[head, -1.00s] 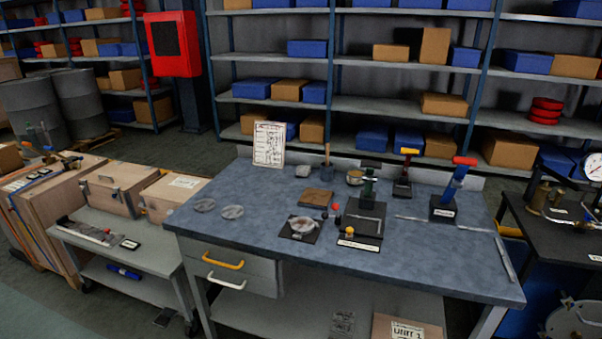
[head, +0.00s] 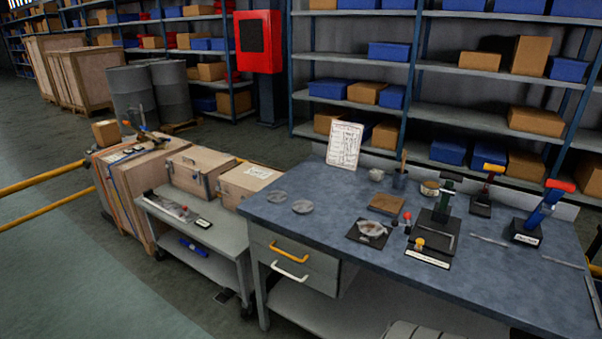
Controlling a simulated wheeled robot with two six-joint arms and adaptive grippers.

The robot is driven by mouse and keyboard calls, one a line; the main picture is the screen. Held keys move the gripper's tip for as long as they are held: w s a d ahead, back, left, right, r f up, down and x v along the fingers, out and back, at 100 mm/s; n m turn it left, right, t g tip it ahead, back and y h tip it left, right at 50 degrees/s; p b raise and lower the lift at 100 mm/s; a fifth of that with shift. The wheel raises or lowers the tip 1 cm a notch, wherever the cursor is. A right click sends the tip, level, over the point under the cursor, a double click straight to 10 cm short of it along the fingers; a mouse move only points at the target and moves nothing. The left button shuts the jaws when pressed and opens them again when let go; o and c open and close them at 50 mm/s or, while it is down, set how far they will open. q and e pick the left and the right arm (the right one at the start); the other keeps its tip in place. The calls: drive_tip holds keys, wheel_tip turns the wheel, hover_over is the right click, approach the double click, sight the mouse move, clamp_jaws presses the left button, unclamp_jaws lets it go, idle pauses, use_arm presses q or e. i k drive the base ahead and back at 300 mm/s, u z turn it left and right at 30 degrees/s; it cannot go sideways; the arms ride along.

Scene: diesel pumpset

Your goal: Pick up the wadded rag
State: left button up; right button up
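A small pale grey lump (head: 376,174), which looks like the wadded rag, lies near the back edge of the blue-grey workbench (head: 330,231). It sits just left of a dark cup (head: 399,180) with a stick standing in it, and to the right of the leaning white sheet. It is too small in the picture to make out folds or cloth texture. Neither of my grippers shows in the head view, and nothing touches the lump.
A brown block (head: 386,204), a dish on a dark mat (head: 358,238) and several upright tools stand around the bench's middle. A grey cart (head: 196,230) stands left of the bench. Open floor (head: 90,280) lies at lower left.

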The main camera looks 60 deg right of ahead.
sight(375, 175)
drive_tip(key=u, duration=0.2)
drive_tip(key=i, duration=1.75)
drive_tip(key=z, duration=3.3)
